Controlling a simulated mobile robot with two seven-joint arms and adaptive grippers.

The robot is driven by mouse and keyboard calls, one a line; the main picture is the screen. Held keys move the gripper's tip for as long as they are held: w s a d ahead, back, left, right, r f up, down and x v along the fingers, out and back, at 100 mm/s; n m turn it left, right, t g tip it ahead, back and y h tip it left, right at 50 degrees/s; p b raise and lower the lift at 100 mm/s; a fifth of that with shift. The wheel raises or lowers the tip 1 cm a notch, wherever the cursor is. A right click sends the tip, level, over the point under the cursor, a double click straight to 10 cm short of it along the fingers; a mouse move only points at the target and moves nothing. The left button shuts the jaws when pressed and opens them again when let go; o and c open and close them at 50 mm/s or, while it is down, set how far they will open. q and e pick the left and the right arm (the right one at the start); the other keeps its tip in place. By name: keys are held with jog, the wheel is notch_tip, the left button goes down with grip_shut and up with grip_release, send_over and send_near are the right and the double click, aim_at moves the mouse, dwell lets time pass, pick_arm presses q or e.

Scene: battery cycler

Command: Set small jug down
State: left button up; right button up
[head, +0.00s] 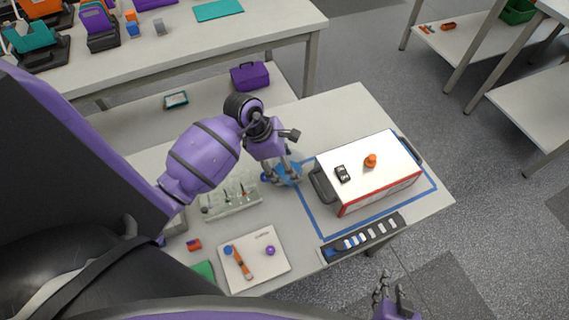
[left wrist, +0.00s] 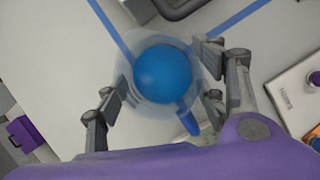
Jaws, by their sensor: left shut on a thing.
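The small jug (left wrist: 163,75) is clear and round with a blue middle and a blue handle or spout at its lower right in the left wrist view. In the head view its blue part (head: 291,172) shows by the left fingers, at the left edge of the blue taped outline. My left gripper (head: 283,177) is shut on the jug, with a finger on each side of it in the left wrist view (left wrist: 168,88). I cannot tell whether the jug's base touches the table. My right gripper (head: 384,290) is at the bottom right, off the table's front edge; its opening is unclear.
A white box machine (head: 357,188) with dark handles stands inside the blue tape, right of the jug. A clear rack (head: 232,199) is left of it. A white board (head: 272,279) and a dark strip with pale cells (head: 384,229) lie in front. The back of the table is clear.

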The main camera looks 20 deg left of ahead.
pick_arm(q)
jog(key=shift+f, duration=0.1)
jog(key=shift+s+f, duration=0.1)
jog(key=shift+f, duration=0.05)
jog(key=o, duration=1.4)
jog(key=shift+c, duration=0.2)
